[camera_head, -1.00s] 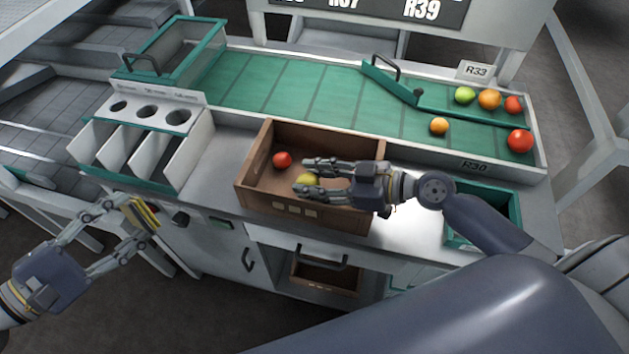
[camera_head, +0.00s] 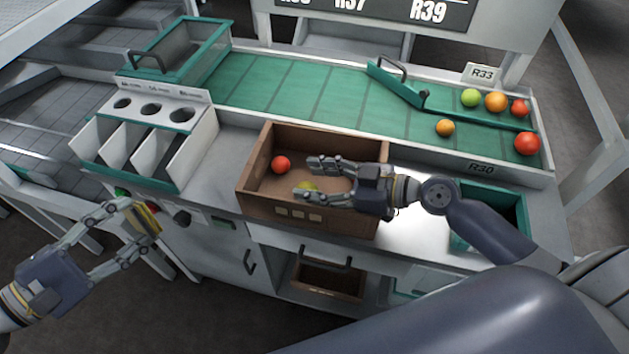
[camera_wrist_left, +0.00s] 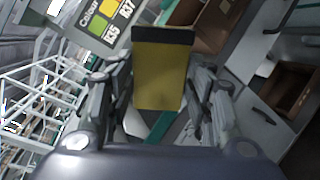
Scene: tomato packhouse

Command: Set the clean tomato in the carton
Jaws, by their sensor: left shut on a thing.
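The brown carton (camera_head: 253,208) stands open on the bench. I cannot tell which tomato is the clean one. My left gripper (camera_head: 138,228) is shut on a yellow block with a dark band (camera_head: 147,217), in front of the bench. The block fills the middle of the left wrist view (camera_wrist_left: 161,75).
A green sorting belt (camera_head: 290,90) runs behind the carton, with several tomatoes at its right end, including a red one (camera_head: 527,143). A white holder (camera_head: 195,145) with round holes stands left. A green bin (camera_head: 515,208) is at right.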

